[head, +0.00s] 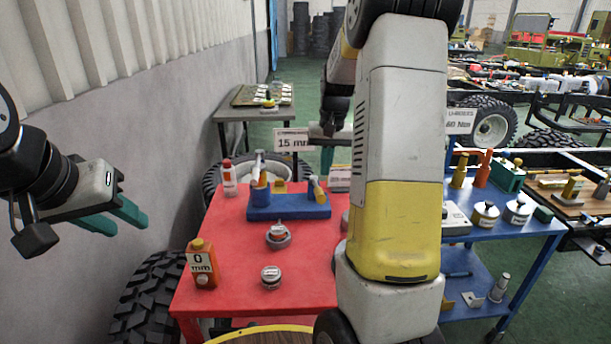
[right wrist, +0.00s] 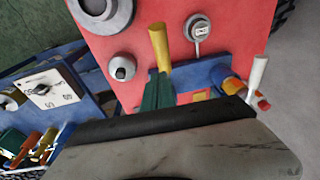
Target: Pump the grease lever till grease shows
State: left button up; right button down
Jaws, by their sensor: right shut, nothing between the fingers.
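A blue fixture (head: 290,208) sits on the red table. At its left end stands a blue and orange cylinder (head: 262,192) with a white lever (head: 258,163). At its right end a yellow lever (head: 319,192) leans. In the right wrist view the yellow lever (right wrist: 159,45) rises just behind my right gripper (right wrist: 157,90), which hides its base; I cannot tell whether they touch. The white lever (right wrist: 257,78) is further right there. My right gripper is shut and empty above the fixture. My left gripper (head: 118,215) is open and empty left of the table. I see no clear grease.
The red table (head: 240,285) also holds an orange bottle marked 0 mm (head: 202,265), a white-and-red bottle (head: 229,178) and small round labelled parts (head: 271,276). A blue cart (head: 515,240) with cans stands right. My right arm hides the red table's right side.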

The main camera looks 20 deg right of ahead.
aim_at(321, 190)
jog(key=shift+s+a+f, duration=0.2)
jog(key=shift+f, duration=0.4)
jog(key=shift+s+a+f, duration=0.15)
jog(key=shift+f, duration=0.5)
jog(key=shift+s+a+f, duration=0.2)
jog(key=shift+f, duration=0.4)
